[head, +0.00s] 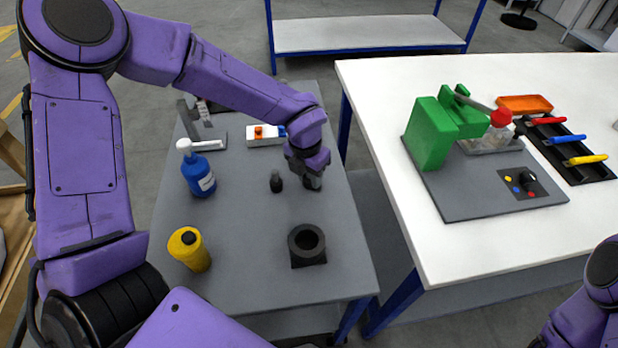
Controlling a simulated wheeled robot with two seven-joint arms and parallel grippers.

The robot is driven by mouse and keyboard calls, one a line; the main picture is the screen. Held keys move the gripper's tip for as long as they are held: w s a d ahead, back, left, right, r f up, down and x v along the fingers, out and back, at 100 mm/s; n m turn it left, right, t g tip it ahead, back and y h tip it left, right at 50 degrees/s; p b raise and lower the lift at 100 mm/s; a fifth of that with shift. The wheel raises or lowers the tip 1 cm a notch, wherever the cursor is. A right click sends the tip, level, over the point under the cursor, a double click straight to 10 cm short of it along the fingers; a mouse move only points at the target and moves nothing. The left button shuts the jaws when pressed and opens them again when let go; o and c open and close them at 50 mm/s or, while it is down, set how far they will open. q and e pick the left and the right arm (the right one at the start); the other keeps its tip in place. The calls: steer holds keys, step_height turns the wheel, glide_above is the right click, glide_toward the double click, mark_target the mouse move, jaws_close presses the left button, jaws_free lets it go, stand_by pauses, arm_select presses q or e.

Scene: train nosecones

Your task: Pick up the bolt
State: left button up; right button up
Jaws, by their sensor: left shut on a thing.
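My left gripper (312,184) points down over the right-middle part of the grey table (250,275). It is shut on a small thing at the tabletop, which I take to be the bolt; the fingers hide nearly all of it. I cannot tell whether it touches the table or is slightly raised. A small dark upright piece (276,182) stands on the table just left of the gripper, apart from it. Only a purple part of my right arm shows at the lower right; its gripper is out of view.
A black ring-shaped holder (307,246) stands in front of the gripper. A yellow bottle (189,249) and blue pump bottle (198,174) stand left. An orange-and-white item (265,135) lies behind. The white table (480,235) at right carries a green press (436,132).

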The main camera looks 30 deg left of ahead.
arm_select(q)
steer(key=r, duration=0.4)
steer(key=shift+s+d, duration=0.2)
steer(key=shift+d, duration=0.05)
steer(key=s+d+r+b, duration=0.2)
steer(key=s+d+r, duration=0.5)
steer(key=s+r, duration=0.2)
steer(key=shift+s+d, duration=0.3)
steer(key=shift+s, duration=0.75)
